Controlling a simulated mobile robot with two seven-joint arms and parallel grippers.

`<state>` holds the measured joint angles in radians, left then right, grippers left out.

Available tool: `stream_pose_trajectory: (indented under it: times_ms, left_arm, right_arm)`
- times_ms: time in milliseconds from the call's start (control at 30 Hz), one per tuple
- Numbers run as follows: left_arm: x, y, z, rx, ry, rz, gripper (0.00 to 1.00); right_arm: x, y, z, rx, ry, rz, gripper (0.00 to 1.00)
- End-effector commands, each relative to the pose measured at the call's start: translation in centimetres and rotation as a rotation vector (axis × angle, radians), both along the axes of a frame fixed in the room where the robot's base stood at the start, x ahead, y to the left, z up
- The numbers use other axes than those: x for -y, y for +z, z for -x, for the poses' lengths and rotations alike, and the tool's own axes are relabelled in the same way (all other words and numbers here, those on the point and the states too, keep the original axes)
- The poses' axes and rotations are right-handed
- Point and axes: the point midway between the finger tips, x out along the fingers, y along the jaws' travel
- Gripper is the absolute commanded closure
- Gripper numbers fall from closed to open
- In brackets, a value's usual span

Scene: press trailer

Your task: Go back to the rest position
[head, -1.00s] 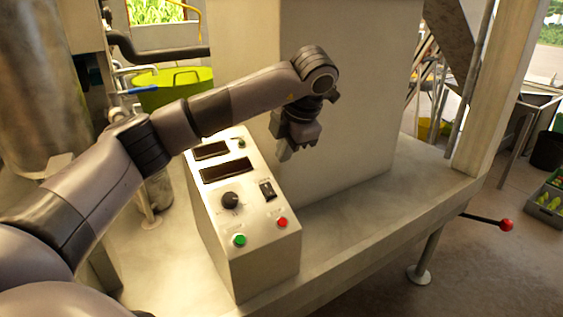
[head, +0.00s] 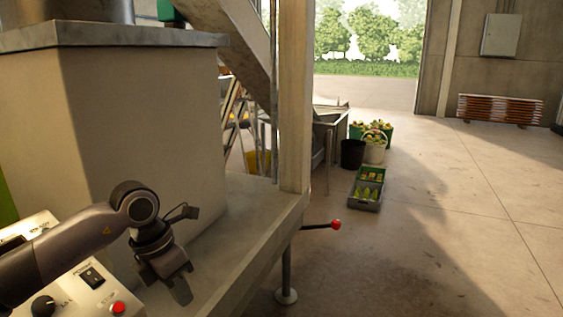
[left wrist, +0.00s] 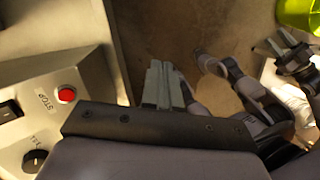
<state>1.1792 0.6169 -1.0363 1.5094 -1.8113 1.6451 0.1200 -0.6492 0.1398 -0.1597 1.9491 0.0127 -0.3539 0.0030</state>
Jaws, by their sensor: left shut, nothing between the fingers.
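My left gripper (head: 180,284) hangs with its fingers down in the head view, to the right of the control box (head: 75,300) and above the trailer platform's edge. In the left wrist view its fingers (left wrist: 157,82) are together with nothing between them. The red STOP button (head: 118,307) and a black switch show on the box beside my arm. The STOP button also shows in the left wrist view (left wrist: 67,95).
A large pale housing (head: 130,130) stands behind my left arm. The platform (head: 235,225) carries a post (head: 295,100), and a red-knobbed lever (head: 336,224) sticks out below. Crates (head: 367,190) stand farther off. The floor at right is clear.

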Motion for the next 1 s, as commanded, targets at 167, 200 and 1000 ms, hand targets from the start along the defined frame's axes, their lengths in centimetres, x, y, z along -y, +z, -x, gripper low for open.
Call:
stream_pose_trajectory:
  times_ms: [167, 200, 1000]
  left_arm:
    - [9.6, -3.1, 4.7, -0.135, -0.052, 0.449, 1.00]
    - [11.4, -3.2, 5.7, -0.165, -0.044, 0.549, 1.00]
    - [10.3, -5.4, 7.0, -0.756, 1.430, 1.971, 1.00]
  right_arm:
    - [0.0, 0.0, 0.0, 0.001, 0.000, 0.000, 0.57]
    - [0.0, 0.0, 0.0, 0.001, 0.000, 0.000, 0.57]
    - [0.0, 0.0, 0.0, 0.001, -0.001, 0.000, 0.57]
